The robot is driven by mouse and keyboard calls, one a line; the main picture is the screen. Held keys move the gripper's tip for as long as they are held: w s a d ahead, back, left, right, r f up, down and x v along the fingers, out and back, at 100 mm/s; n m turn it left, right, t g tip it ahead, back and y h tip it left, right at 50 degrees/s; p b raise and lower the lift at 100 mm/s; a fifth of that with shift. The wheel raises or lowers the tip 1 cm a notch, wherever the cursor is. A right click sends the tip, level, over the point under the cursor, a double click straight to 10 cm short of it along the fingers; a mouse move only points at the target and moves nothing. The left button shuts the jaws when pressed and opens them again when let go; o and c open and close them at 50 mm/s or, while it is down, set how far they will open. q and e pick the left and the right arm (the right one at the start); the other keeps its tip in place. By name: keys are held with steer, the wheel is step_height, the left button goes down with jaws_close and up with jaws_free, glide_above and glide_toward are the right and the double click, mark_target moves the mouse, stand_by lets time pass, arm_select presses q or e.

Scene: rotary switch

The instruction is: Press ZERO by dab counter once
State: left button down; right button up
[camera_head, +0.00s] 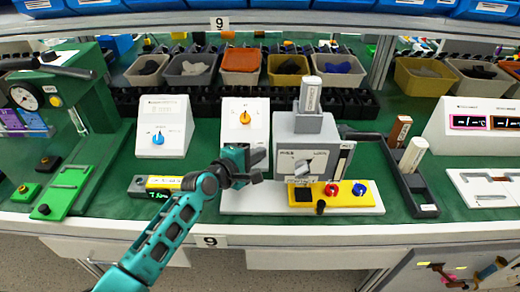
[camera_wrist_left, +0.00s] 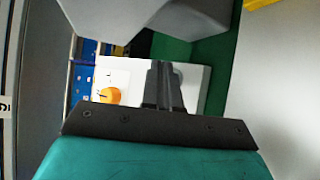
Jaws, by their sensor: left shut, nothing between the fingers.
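No ZERO label or dab counter can be read at this size. A small unit with a yellow and white top (camera_head: 163,183) and green digits on a dark display (camera_head: 157,195) sits at the bench front, left of my left gripper (camera_head: 260,167). A yellow button panel (camera_head: 350,200) with red and blue round buttons lies to the gripper's right. My left gripper is shut and empty, in front of the white box with an orange knob (camera_head: 245,119). That orange knob (camera_wrist_left: 109,95) also shows beside the fingers (camera_wrist_left: 165,90) in the left wrist view. My right gripper is not in view.
A grey press-like machine (camera_head: 306,135) stands just right of the gripper. A white box with a blue knob (camera_head: 158,138) stands behind the display unit. A dark tray (camera_head: 425,200) with handles lies further right. Green mat shows between the units.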

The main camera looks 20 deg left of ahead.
arm_select(q)
steer(key=shift+r, duration=0.1)
steer(key=s+r+p, duration=0.1)
steer(key=r, duration=0.1)
steer(key=s+d+r+p, duration=0.1)
steer(key=s+p, duration=0.1)
steer(key=shift+s+r, duration=0.1)
steer(key=shift+r, duration=0.25)
stand_by(0.3)
stand_by(0.7)
